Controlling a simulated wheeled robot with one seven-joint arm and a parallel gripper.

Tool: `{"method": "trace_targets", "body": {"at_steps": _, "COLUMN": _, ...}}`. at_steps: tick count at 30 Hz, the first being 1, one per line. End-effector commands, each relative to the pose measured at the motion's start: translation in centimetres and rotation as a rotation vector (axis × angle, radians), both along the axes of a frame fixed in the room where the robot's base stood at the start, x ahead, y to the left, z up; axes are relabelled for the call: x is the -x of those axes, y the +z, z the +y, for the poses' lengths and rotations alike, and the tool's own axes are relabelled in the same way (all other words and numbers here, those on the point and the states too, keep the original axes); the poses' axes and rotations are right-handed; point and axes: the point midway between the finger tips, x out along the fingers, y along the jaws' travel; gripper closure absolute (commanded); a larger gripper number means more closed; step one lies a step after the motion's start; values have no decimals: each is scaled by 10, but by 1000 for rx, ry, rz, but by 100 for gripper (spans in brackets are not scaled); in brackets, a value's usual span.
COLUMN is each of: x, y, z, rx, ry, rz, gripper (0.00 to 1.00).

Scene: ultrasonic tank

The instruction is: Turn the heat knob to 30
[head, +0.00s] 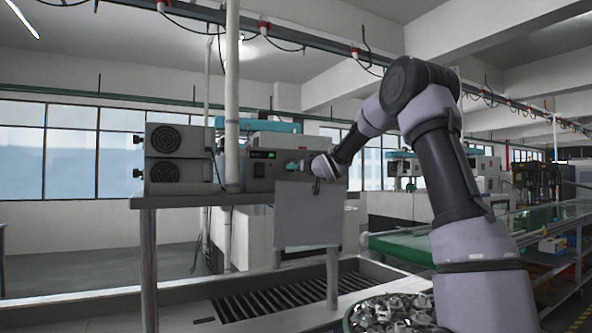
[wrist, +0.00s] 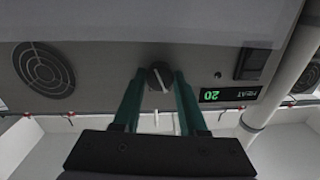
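The heat knob (wrist: 159,76) is a dark round dial with a pale pointer mark on the grey front panel of a control box (head: 258,172). The wrist view is upside down. Beside the knob, a green lit display (wrist: 230,94) reads HEAT 20. My gripper (wrist: 160,74) has its two teal fingers on either side of the knob, with the tips at the panel. I cannot tell whether both fingers press on it. In the head view my gripper (head: 293,166) reaches the right part of the box's front, and the knob is hidden there.
A dark switch (wrist: 251,64) and a round fan grille (wrist: 44,69) are on the panel. Two grey fan units (head: 178,157) stand left of the box on a shelf. A pale vertical pipe (head: 232,110) rises near the box. A grey sheet (head: 308,215) hangs below my gripper.

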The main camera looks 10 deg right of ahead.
Motion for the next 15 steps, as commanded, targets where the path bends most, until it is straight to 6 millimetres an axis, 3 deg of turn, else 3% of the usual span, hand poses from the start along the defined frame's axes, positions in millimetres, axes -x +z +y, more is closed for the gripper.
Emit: {"method": "trace_targets", "body": {"at_steps": 15, "x": 0, "y": 0, "z": 0, "rx": 142, "ry": 0, "rz": -46, "gripper": 100}}
